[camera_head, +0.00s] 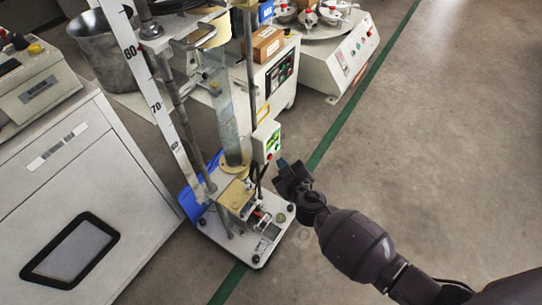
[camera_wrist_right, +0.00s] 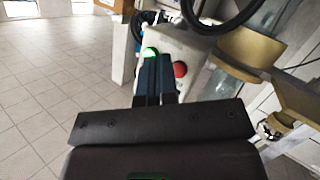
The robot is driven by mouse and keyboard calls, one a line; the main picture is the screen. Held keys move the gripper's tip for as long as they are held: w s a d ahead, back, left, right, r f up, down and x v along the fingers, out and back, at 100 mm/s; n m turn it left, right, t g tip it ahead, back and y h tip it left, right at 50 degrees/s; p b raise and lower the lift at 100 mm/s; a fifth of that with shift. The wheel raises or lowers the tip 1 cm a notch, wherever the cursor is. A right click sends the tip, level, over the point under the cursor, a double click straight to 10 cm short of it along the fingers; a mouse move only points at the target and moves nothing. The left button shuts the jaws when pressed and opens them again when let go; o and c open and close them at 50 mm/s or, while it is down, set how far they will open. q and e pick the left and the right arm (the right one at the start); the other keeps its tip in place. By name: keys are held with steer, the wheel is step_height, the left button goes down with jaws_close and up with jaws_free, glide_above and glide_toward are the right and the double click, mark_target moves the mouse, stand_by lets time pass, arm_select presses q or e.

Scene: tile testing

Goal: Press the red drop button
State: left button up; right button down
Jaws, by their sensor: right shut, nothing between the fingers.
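The red drop button (camera_wrist_right: 180,69) shows in the right wrist view, just right of my right gripper's fingertips. A lit green button (camera_wrist_right: 150,52) is at the left of the fingertips, partly hidden by them. Both are on a pale control box (camera_head: 267,142) fixed to the test stand in the head view. My right gripper (camera_wrist_right: 157,60) is shut and empty, its fingertips pointing at the box between the two buttons. In the head view, the right gripper (camera_head: 284,164) is just at the lower right of the box. I cannot tell whether it touches the box. My left gripper is out of view.
The stand has a clear tube (camera_head: 218,105), a ruler scale (camera_head: 150,85) and a white base plate (camera_head: 262,252). Grey cabinets (camera_head: 50,165) stand at the left. A machine with a turntable (camera_head: 338,62) is behind. The floor at the right (camera_head: 440,150) is clear.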

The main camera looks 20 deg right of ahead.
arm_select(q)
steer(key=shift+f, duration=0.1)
arm_select(e)
steer(key=shift+a, duration=0.1)
steer(key=shift+w+a, duration=0.15)
steer(key=shift+w, duration=0.1)
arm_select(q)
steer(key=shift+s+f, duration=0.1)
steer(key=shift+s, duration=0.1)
